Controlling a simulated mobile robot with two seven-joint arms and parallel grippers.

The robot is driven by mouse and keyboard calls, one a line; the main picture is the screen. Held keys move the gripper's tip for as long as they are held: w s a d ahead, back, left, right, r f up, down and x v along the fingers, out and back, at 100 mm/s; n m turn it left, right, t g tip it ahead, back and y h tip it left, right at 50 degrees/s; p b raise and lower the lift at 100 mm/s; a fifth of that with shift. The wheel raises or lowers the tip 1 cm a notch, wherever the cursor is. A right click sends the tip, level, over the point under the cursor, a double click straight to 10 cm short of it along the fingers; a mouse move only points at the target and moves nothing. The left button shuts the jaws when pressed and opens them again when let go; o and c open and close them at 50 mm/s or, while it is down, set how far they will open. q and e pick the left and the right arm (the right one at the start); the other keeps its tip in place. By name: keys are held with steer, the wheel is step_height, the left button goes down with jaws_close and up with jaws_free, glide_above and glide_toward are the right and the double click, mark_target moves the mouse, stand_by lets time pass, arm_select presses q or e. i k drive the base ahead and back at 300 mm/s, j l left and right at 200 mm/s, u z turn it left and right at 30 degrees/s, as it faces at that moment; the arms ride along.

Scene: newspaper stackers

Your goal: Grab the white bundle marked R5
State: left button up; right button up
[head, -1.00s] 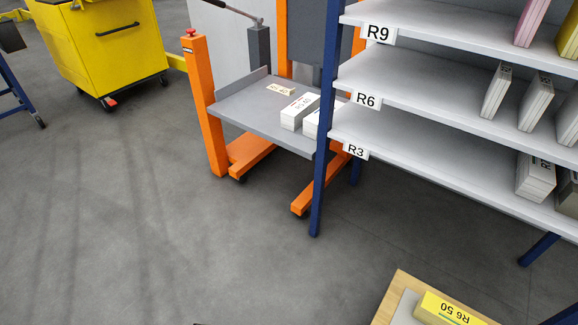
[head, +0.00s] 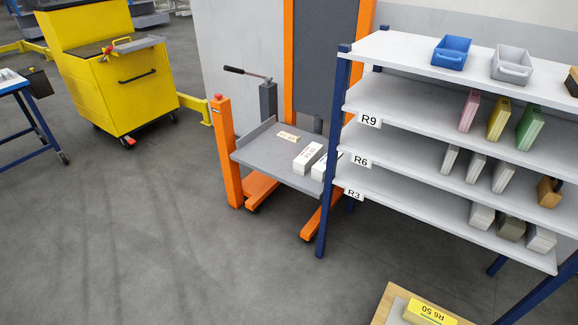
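No bundle can be read as R5 from here. Two white bundles lie on the grey platform of an orange lift, a nearer-left one (head: 308,157) and one (head: 320,170) partly hidden by the rack post; their dark print is too small to read. Pale bundles (head: 476,167) stand on the rack's R6 shelf. White bundles (head: 482,215) and a greyer one (head: 512,228) sit on the R3 shelf, their marks unreadable. Neither of my grippers is in view.
The blue-post rack (head: 397,200) fills the right. Its top holds a blue bin (head: 452,52) and a grey bin (head: 512,64). A yellow cart (head: 115,90) stands back left. A yellow R6 50 block (head: 427,312) lies bottom right. Grey floor (head: 150,250) is clear.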

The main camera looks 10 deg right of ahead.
mark_target(305, 161)
steer(key=z, duration=0.65)
steer(key=i+j+z, duration=0.25)
steer(key=z, duration=0.2)
steer(key=i+j+z, duration=0.2)
steer(key=j+z, duration=0.2)
steer(key=j, duration=0.15)
steer(key=i+j+z, duration=0.2)
steer(key=j, duration=0.2)
steer(key=j+z, duration=0.15)
steer(key=j, duration=0.3)
steer(key=i+j, duration=0.1)
steer(key=j, duration=0.4)
steer(key=i+j, duration=0.15)
steer(key=j, duration=0.3)
steer(key=i+j, duration=0.1)
steer(key=j, duration=0.4)
steer(key=i+j+z, duration=0.1)
steer(key=j, duration=0.35)
